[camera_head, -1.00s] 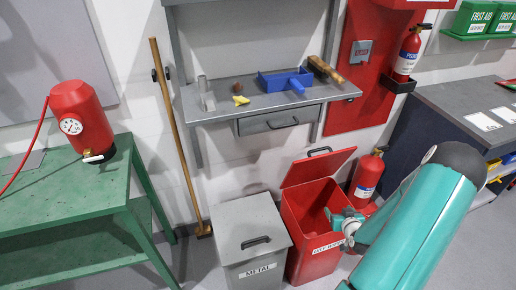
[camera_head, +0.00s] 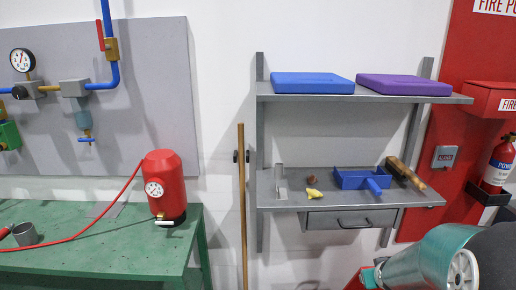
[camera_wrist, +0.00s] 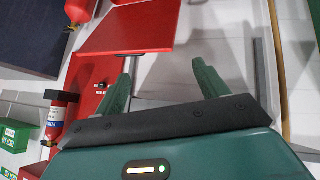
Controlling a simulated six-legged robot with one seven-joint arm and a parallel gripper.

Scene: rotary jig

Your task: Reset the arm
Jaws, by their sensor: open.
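My teal arm (camera_head: 430,262) shows at the lower right in the head view, with its end cut off or hidden at the bottom edge. In the wrist view my gripper (camera_wrist: 164,78) has its two green fingers spread apart. Nothing is held between them. Behind the fingers are a red lid-like panel (camera_wrist: 130,30), a grey bar and the pale wall. I cannot tell how far these are from the fingertips.
A shelf (camera_head: 425,197) holds a blue tray (camera_head: 350,180), a brush and a yellow piece. A green table (camera_head: 90,256) carries a red tank (camera_head: 165,180). A broom handle (camera_head: 242,210) leans between them. A fire extinguisher (camera_head: 497,165) hangs at the right.

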